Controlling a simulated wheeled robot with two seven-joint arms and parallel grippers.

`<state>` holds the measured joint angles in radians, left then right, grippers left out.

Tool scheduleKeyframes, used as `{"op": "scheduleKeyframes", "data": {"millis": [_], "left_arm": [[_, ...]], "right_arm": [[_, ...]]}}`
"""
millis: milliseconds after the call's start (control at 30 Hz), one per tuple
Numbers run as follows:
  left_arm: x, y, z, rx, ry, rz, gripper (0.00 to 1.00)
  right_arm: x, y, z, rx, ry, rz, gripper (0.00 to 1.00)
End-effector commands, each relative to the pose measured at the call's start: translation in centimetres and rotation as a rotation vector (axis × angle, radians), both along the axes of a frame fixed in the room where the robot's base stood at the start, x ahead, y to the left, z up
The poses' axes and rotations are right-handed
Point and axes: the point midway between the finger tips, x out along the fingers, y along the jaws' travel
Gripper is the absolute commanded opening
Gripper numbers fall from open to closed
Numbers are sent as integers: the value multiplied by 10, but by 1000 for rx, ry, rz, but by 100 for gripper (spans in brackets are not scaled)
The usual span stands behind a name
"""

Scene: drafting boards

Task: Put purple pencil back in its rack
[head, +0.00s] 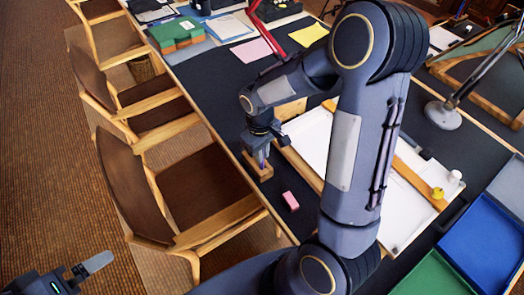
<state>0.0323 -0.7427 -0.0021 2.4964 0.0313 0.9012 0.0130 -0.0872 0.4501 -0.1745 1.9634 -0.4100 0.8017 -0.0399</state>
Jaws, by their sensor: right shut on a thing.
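My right gripper (261,148) points down at the near-left edge of the dark table. It is shut on the purple pencil (261,161), of which only a short purple piece shows below the fingers. A small light-wood block, which looks like the rack (264,175), sits directly beneath. The pencil's lower end is at the block; I cannot tell whether it is inside a hole or just above. My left gripper (88,268) is at the bottom left, over the floor and away from the table; its finger opening is unclear.
A pink eraser (290,201) lies near the table edge, close to the block. A white drawing board (318,150) lies behind my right arm. Blue (485,240) and green (432,277) trays are at the right. Wooden chairs (180,195) line the left side.

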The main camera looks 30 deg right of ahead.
Motion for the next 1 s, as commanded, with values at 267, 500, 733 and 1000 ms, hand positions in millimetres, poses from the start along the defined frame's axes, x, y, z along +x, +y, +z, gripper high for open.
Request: {"op": "scheduleKeyframes", "data": {"millis": [267, 500, 733, 1000], "left_arm": [[0, 0, 0, 0, 0, 0, 100], [0, 0, 0, 0, 0, 0, 100], [0, 0, -3, 0, 0, 0, 100], [0, 0, -7, 0, 0, 0, 100]], "right_arm": [[0, 0, 0, 0, 0, 0, 0], [0, 0, -1, 0, 0, 0, 0], [0, 0, -4, 0, 0, 0, 0], [0, 0, -8, 0, 0, 0, 0]]}}
